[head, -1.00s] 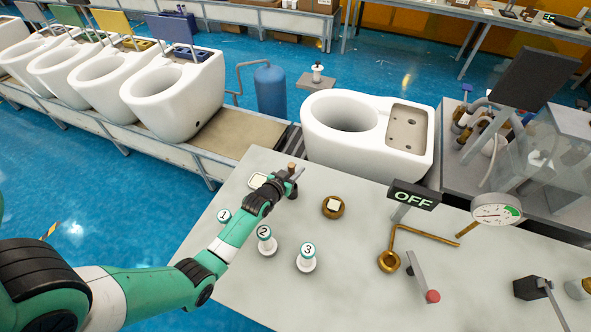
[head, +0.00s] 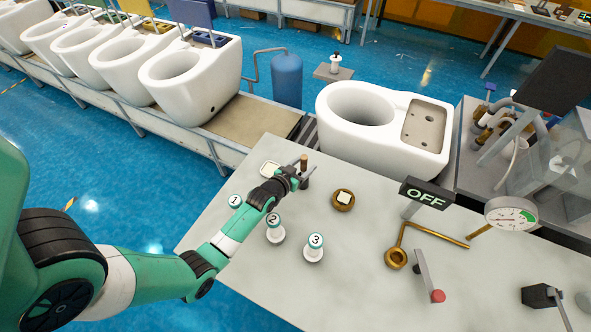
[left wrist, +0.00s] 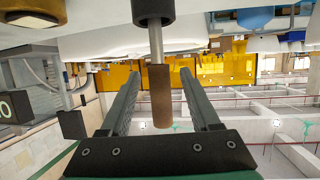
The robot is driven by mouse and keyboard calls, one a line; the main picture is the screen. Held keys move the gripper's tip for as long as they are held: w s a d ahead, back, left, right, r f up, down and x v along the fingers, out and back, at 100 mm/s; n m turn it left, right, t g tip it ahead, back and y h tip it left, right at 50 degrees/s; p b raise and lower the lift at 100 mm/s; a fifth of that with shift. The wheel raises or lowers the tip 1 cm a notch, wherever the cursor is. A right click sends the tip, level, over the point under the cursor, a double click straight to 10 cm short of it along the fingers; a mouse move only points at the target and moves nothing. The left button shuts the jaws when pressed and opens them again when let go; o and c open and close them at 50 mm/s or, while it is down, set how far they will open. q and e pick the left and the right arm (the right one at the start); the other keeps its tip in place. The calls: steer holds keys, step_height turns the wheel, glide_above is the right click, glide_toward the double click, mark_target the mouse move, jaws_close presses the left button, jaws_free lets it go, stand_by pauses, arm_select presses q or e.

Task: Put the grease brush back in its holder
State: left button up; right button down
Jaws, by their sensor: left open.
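The grease brush (head: 304,160) stands upright near the table's far left edge, its brown handle up. In the left wrist view, the brown handle (left wrist: 160,95) lies between my two spread fingers, with a gap on both sides. A thin metal rod joins the handle to a dark cylinder (left wrist: 153,10), which looks like the holder; the brush's lower end is hidden there. My left gripper (head: 298,169) is open around the handle, not gripping it. My right gripper is in neither view.
A brass bowl (head: 343,200) with a white block stands to the right of the gripper. Numbered white-and-green knobs (head: 275,229) stand in front. A white toilet (head: 384,130) sits behind the table. An OFF sign (head: 427,193) and a gauge (head: 511,214) are farther right.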

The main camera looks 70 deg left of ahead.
arm_select(q)
steer(key=p+v, duration=0.1)
steer(key=v, duration=0.8)
steer(key=shift+p, duration=0.35)
steer(key=shift+w, duration=0.15)
